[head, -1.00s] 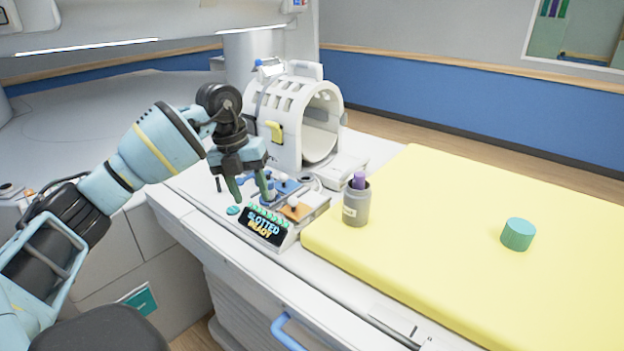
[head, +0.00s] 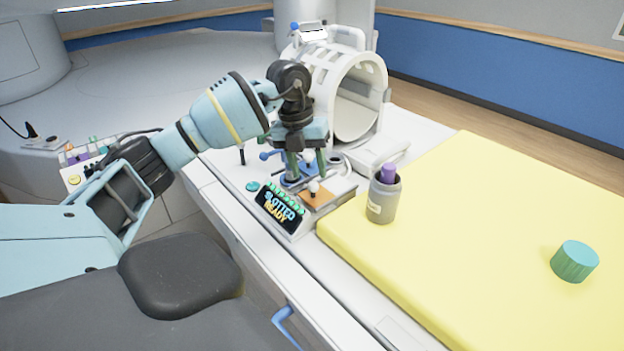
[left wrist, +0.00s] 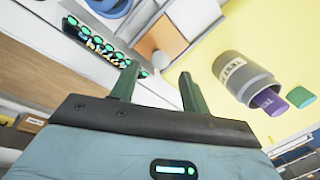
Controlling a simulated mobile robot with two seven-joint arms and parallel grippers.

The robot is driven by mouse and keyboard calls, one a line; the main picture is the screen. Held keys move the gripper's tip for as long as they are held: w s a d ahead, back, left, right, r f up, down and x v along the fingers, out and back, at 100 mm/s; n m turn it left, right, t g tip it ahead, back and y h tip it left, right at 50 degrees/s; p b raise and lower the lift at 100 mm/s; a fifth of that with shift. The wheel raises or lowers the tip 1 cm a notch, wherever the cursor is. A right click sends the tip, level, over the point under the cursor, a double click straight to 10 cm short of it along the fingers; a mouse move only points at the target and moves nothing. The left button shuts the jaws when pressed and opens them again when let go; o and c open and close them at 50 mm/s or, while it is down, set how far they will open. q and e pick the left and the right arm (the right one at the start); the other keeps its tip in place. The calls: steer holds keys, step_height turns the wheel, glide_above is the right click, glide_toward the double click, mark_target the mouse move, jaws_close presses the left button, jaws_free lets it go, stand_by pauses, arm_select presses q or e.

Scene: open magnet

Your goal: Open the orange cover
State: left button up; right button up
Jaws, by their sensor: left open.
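The orange cover (head: 322,200) is a small flat plate with a white round knob (head: 314,187) on the slotted device with a lit "SLOTTED READY" display (head: 279,208). It looks closed. My left gripper (head: 307,170) is open, pointing down over the device, just behind the knob in the head view. In the left wrist view the orange cover (left wrist: 165,36) and the knob (left wrist: 160,60) lie beyond the green fingertips (left wrist: 158,72), roughly between them. I see no clear contact. My right gripper is not in view.
A green cylinder (head: 575,262) sits on the mat. A white ring-shaped scanner (head: 345,90) stands behind the device. Blue parts (head: 307,168) lie near the gripper.

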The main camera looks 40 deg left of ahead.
mark_target(312, 182)
arm_select(q)
steer(key=shift+w+d+f, duration=0.1)
steer(key=shift+d+f, duration=0.05)
steer(key=shift+f, duration=0.8)
steer(key=shift+w+d+f, duration=0.1)
steer(key=shift+d+f, duration=0.05)
steer(key=shift+f, duration=0.8)
steer(key=shift+c, duration=0.3)
jaws_close()
